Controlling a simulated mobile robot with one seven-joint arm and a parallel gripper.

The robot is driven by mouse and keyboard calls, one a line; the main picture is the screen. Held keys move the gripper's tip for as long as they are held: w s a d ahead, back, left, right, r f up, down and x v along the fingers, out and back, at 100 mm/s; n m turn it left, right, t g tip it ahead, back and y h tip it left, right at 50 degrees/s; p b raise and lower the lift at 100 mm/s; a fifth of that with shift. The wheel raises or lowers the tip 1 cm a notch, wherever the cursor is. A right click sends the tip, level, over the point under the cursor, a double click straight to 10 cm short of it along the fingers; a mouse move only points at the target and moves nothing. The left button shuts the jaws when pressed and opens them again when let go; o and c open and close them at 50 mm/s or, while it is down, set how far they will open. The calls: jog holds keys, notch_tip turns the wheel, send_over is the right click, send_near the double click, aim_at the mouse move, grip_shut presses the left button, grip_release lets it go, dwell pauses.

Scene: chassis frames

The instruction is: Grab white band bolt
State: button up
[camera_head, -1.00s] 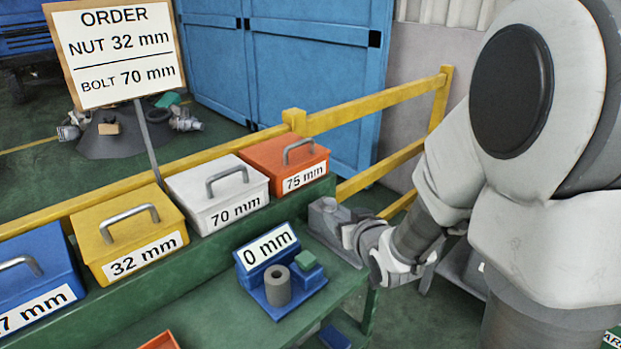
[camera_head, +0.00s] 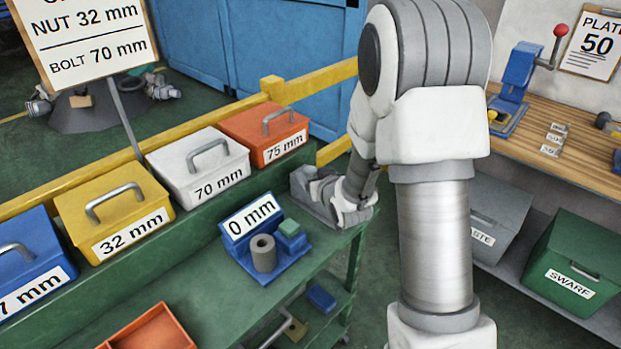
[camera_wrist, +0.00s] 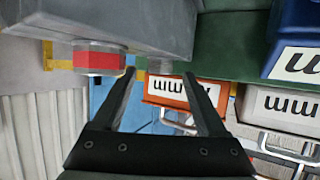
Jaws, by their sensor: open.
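A grey block (camera_head: 308,196) stands at the right end of the green bench. My gripper is beside it in the head view, with its fingers hard to make out. In the wrist view, which looks upside down, my gripper (camera_wrist: 158,74) is open with nothing held between its fingers. The grey block (camera_wrist: 150,18) fills the top. A hex-headed piece with a red band (camera_wrist: 98,60) sticks out of it, left of the fingers. A smaller grey bolt-like piece (camera_wrist: 166,67) shows between the fingertips; its band colour cannot be told. No white band is clearly visible.
Lidded boxes marked 32 mm (camera_head: 118,212), 70 mm (camera_head: 200,172) and 75 mm (camera_head: 268,132) line the bench's back. A blue 0 mm gauge (camera_head: 238,240) holds a grey cylinder (camera_head: 263,253). An orange tray (camera_head: 150,328) sits in front. A wooden workbench (camera_head: 565,150) is at right.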

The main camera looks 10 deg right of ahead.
jog(key=shift+x, duration=1.35)
grip_shut()
